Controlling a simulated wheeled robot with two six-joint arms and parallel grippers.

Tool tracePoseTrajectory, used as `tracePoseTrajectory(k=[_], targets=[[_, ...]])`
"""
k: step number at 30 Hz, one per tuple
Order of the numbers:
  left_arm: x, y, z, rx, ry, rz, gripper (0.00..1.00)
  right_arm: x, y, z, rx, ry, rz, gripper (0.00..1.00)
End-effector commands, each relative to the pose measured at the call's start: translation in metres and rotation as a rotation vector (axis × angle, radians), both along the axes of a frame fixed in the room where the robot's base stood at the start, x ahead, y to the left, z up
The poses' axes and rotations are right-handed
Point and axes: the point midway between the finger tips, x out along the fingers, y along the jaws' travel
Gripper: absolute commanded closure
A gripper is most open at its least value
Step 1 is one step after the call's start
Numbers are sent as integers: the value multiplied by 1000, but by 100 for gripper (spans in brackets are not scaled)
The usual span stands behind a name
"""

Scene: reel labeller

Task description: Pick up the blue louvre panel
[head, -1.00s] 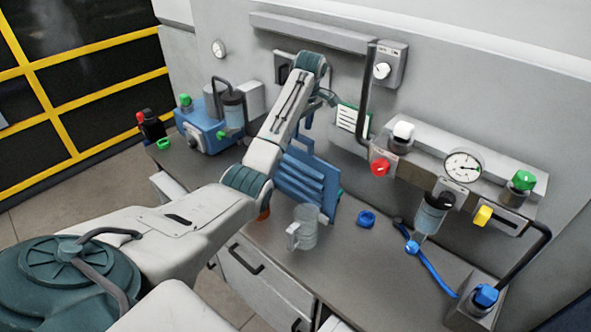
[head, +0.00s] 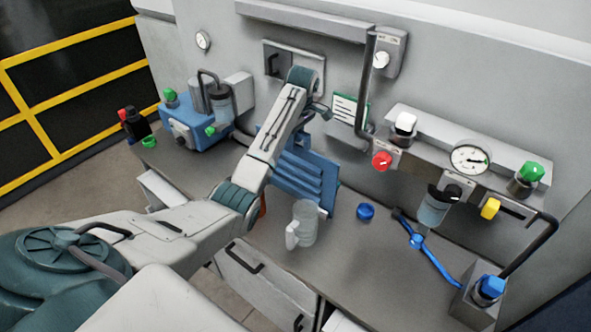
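The blue louvre panel (head: 312,178) stands tilted on the grey counter, behind the clear mug, its slats facing me. My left forearm covers its left part. My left arm comes in from the left and bends over at the top, and the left gripper (head: 319,110) hangs just above the panel's upper edge. The wrist and forearm hide most of the fingers, so I cannot tell whether they are open or touch the panel. My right gripper is not in the head view.
A clear mug (head: 305,222) stands in front of the panel, with a blue cap (head: 365,211) to its right. A blue machine (head: 190,130) stands at left. A pipe rig with a gauge (head: 470,158) and a blue tool (head: 428,256) are at right.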

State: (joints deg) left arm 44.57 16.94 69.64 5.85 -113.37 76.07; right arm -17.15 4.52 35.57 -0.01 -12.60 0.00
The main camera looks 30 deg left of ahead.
Motion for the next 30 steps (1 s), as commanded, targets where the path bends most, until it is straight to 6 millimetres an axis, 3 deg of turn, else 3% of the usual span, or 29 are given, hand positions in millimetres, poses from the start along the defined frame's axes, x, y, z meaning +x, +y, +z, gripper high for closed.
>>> tracePoseTrajectory(k=[3,8,19,30], targets=[[0,1,0,0,0,0,100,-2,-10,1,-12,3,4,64],[0,1,0,0,1,0,100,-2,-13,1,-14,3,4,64],[-1,0,-2,-1,4,1,100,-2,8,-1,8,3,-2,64],[-1,0,-3,-2,6,1,100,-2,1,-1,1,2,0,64]])
